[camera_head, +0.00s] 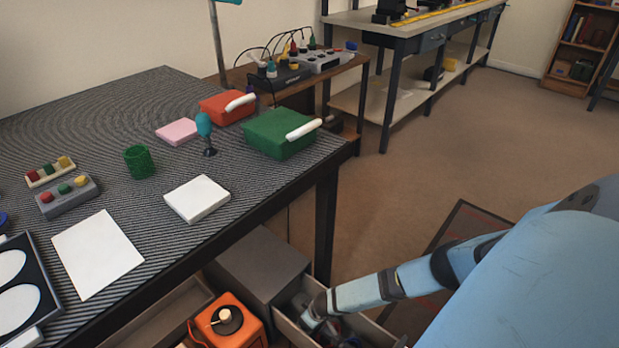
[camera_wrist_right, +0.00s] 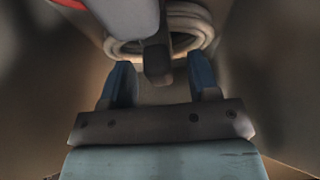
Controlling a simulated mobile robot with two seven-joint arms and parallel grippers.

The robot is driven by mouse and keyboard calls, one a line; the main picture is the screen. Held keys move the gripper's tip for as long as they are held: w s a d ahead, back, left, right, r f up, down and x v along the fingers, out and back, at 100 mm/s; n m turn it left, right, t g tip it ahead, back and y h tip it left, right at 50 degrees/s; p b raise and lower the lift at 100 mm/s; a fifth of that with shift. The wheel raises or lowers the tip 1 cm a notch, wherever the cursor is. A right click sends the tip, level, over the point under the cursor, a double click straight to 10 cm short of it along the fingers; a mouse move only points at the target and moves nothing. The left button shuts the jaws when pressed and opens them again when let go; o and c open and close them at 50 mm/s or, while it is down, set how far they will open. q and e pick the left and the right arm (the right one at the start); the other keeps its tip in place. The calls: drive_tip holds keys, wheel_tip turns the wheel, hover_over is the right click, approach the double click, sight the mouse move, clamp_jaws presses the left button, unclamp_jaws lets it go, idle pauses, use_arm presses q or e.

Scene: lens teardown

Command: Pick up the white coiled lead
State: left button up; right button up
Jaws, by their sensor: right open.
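The white coiled lead (camera_wrist_right: 198,27) shows at the top of the right wrist view, lying in loops inside the drawer. My right gripper (camera_wrist_right: 160,72) is open just short of it, with its two blue fingers pointing toward the coil. A grey piece with a dark end (camera_wrist_right: 157,62) lies in front of the loops and hides part of them, between the fingertips in the picture. I cannot tell whether anything touches the fingers. In the head view my right arm reaches down into the open drawer (camera_head: 285,326), where the lead cannot be made out. My left gripper is out of view.
The drawer walls (camera_wrist_right: 262,60) stand close on both sides. A red thing (camera_wrist_right: 68,3) shows at the upper left. An orange box (camera_head: 240,318) stands left of the drawer, beside a grey cabinet (camera_head: 258,255). The table (camera_head: 175,255) above holds boxes and a green cup (camera_head: 139,162).

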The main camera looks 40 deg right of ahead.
clamp_jaws()
drive_tip(key=shift+r, duration=0.1)
